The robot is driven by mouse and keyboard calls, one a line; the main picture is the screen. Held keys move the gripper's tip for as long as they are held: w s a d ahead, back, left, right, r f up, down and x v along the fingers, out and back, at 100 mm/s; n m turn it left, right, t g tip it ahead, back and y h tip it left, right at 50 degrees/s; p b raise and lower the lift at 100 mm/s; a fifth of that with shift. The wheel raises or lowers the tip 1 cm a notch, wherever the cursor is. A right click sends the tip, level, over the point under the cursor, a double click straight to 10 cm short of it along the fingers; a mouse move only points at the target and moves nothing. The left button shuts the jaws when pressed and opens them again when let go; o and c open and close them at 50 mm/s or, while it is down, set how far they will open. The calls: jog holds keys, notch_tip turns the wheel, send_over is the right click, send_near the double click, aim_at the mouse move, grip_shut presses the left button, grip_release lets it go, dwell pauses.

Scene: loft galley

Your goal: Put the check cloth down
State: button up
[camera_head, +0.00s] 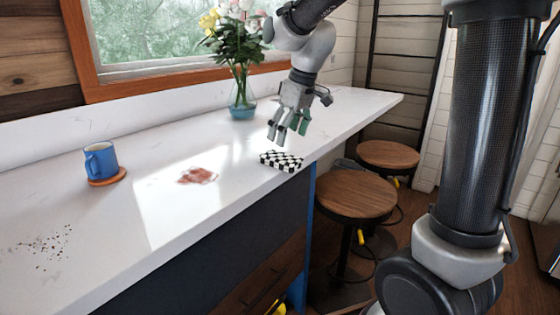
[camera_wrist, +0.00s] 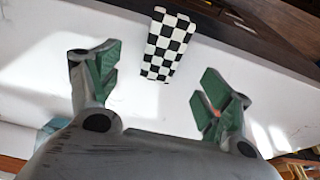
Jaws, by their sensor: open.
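The black-and-white check cloth (camera_head: 281,161) lies folded on the white counter, close to its front edge. My gripper (camera_head: 290,138) is above and just behind it in the head view, open and empty. In the wrist view the cloth (camera_wrist: 168,45) lies on the counter beyond the two spread green-padded fingers (camera_wrist: 155,85), apart from both of them.
A reddish stain (camera_head: 198,175) marks the counter left of the cloth. A blue mug (camera_head: 101,160) stands on a round coaster (camera_head: 108,178) farther left, with dark crumbs (camera_head: 48,247) nearer the front. A flower vase (camera_head: 242,101) stands behind my gripper. Wooden stools (camera_head: 353,194) stand right of the counter.

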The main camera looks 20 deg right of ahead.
aim_at(280, 156)
jog(key=x, duration=0.7)
jog(key=shift+s+a, duration=0.2)
jog(key=shift+a, duration=0.05)
jog(key=c, duration=1.2)
jog(key=shift+r, duration=0.15)
